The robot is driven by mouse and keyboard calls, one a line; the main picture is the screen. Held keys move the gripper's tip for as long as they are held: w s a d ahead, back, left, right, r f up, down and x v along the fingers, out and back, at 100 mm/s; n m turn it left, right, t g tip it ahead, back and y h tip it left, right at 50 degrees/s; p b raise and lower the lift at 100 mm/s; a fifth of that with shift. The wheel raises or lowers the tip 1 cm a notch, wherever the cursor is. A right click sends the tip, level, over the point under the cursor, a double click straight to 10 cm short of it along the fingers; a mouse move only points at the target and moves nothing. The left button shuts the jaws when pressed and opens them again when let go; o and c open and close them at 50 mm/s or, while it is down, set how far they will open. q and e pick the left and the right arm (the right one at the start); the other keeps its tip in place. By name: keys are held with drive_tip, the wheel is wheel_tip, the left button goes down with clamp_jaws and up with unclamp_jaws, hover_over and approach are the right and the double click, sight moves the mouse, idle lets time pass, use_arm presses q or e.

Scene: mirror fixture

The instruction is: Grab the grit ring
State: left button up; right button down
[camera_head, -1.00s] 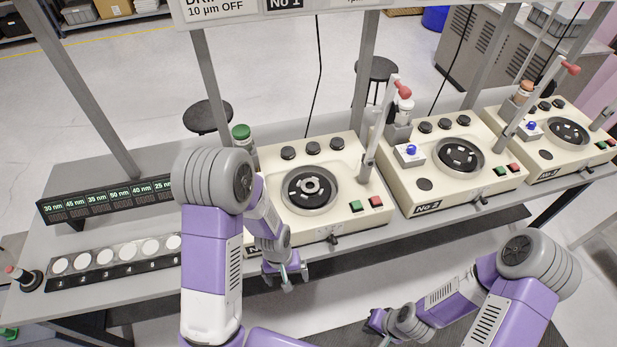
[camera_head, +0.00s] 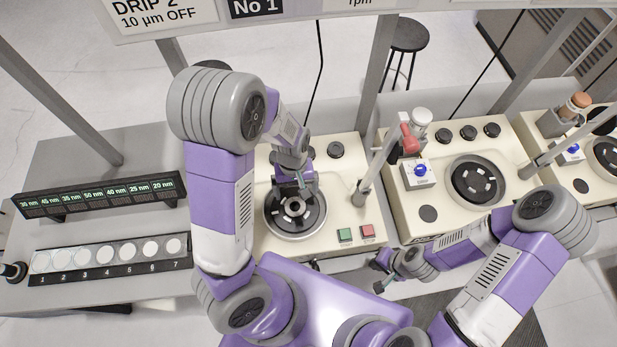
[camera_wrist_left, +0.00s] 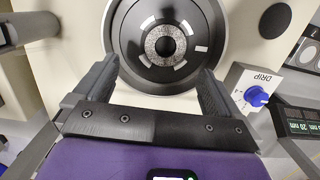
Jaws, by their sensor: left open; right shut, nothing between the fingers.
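The grit ring (camera_wrist_left: 165,42) is a grey speckled ring at the centre of the black round plate (camera_wrist_left: 126,42) in the left wrist view. In the head view the ring (camera_head: 294,208) sits on the No 1 machine, partly hidden by my left gripper. My left gripper (camera_head: 303,187) is open above the plate's far side. In its wrist view the two fingers (camera_wrist_left: 157,70) are spread below the ring in the picture, with nothing between them. My right gripper (camera_head: 381,272) is shut and empty, low in front of the machines.
Green and red buttons (camera_head: 356,233) are at the machine's front right, and an upright post (camera_head: 372,165) stands behind them. A DRIP box with a blue knob (camera_wrist_left: 250,88) is beside the plate. A second machine (camera_head: 440,215) stands to the right. Numbered white discs (camera_head: 105,254) lie at left.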

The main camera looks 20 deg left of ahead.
sight(295, 208)
use_arm(q)
drive_tip(key=shift+w+f, duration=0.2)
drive_tip(key=shift+w, duration=0.05)
drive_tip(key=shift+s+f, duration=1.1)
drive_tip(key=shift+f, duration=0.05)
wheel_tip(295, 208, down, 4)
drive_tip(key=shift+w+a+r+b, duration=0.1)
drive_tip(key=shift+w+a+b, duration=0.05)
drive_tip(key=shift+b, duration=0.2)
drive_tip(key=shift+f, duration=0.35)
use_arm(e)
drive_tip(key=shift+s+f, duration=0.2)
drive_tip(key=shift+s, duration=0.2)
use_arm(q)
drive_tip(key=shift+c, duration=1.1)
drive_tip(key=c, duration=1.1)
